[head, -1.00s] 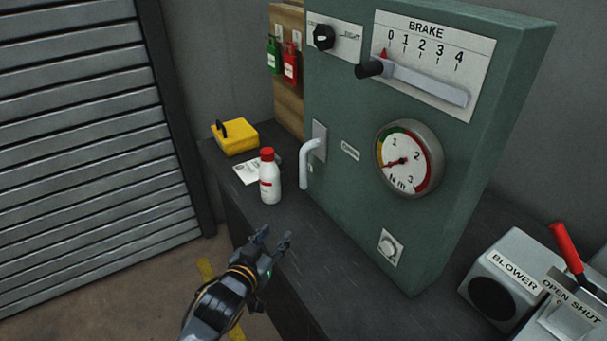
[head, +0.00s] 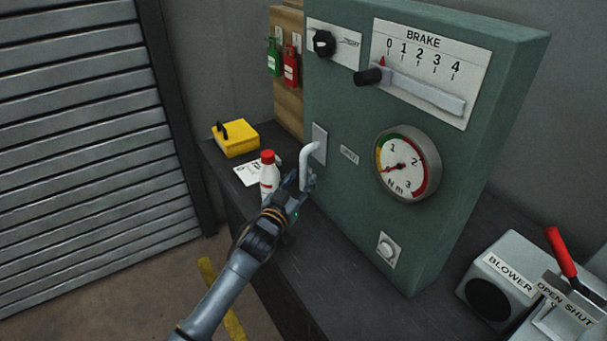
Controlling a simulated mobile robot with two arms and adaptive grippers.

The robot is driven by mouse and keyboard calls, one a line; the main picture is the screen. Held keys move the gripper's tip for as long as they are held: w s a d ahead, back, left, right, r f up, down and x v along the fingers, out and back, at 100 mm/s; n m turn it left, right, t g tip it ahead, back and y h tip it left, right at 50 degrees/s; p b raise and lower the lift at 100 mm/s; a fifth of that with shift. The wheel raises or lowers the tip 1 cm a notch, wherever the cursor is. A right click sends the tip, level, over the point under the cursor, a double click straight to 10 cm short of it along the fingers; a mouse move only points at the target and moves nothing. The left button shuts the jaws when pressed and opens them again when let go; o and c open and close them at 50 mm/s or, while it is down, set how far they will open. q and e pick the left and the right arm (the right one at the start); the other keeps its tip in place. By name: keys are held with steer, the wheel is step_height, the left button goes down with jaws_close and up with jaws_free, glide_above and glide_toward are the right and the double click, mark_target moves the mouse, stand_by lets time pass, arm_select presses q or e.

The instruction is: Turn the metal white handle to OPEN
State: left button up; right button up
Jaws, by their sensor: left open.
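The white metal handle (head: 307,160) is mounted on a grey plate at the left side of the green panel's front. It bends out from the plate and hangs downward. My left gripper (head: 304,184) is open at the lower end of the handle, with its fingers close around or beside it; I cannot tell whether they touch. The handle's lower tip is partly hidden by the fingers. A small label (head: 349,154) sits right of the handle, too small to read. My right gripper is out of view.
A white bottle with a red cap (head: 268,172) stands just left of my gripper, partly hidden. A yellow box (head: 235,138) is behind it. The brake lever (head: 420,88), gauge (head: 406,164) and blower unit (head: 508,280) are to the right. The front counter is clear.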

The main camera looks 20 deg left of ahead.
arm_select(q)
steer(key=shift+w+d, duration=0.1)
steer(key=shift+w, duration=1)
jaws_close()
